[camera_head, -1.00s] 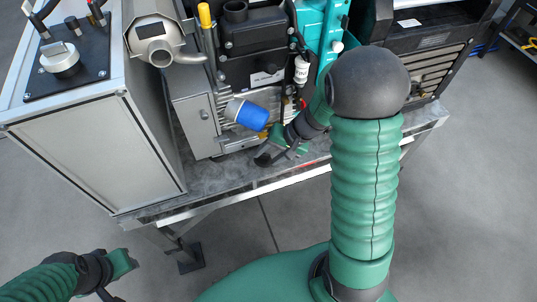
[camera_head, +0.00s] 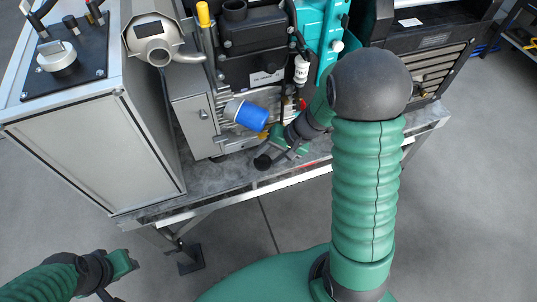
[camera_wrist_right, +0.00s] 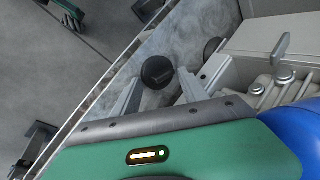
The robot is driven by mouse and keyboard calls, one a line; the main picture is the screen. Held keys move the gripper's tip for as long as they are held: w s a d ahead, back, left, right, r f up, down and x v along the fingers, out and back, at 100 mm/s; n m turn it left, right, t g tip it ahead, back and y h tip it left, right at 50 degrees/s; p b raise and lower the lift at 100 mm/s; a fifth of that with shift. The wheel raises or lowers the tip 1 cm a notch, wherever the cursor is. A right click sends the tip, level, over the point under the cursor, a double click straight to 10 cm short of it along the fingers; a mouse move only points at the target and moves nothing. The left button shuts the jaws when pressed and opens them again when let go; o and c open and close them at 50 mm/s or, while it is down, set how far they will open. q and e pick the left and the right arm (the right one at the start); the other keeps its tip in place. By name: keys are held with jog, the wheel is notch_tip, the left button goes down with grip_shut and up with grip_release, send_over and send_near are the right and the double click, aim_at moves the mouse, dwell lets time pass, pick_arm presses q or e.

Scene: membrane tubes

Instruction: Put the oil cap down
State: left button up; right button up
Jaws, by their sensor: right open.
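The black round oil cap (camera_head: 262,162) is at the bench top near its front edge, in front of the engine. In the right wrist view the oil cap (camera_wrist_right: 158,72) shows its round face between the two grey fingers of my right gripper (camera_wrist_right: 160,88), which is open around it. I cannot tell whether a finger touches it. In the head view my right gripper (camera_head: 278,156) is low beside the engine, partly hidden by its own arm. My left gripper (camera_head: 125,263) hangs at the lower left, away from the bench; its jaws are unclear.
The engine (camera_head: 255,65) with a blue filter (camera_head: 246,114) stands close behind my right gripper. A grey cabinet (camera_head: 95,150) is to the left. The metal bench top (camera_head: 225,178) has a narrow free strip along its front edge (camera_head: 210,204).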

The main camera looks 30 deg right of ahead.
jog(key=shift+s+f, duration=0.25)
jog(key=shift+r, duration=0.2)
jog(key=shift+d+r+p, duration=0.2)
jog(key=shift+r+p, duration=0.85)
jog(key=shift+r, duration=0.05)
jog(key=p+v, duration=0.2)
jog(key=v, duration=0.8)
jog(key=s+a+n+g+h+p, duration=0.1)
jog(key=s+a+n+h+p, duration=0.2)
jog(key=a+n, duration=0.5)
jog(key=s+a+h, duration=0.1)
jog(key=s+a, duration=0.1)
jog(key=a, duration=0.2)
jog(key=shift+s+a+n+g+h, duration=0.2)
jog(key=shift+n+g+h, duration=0.1)
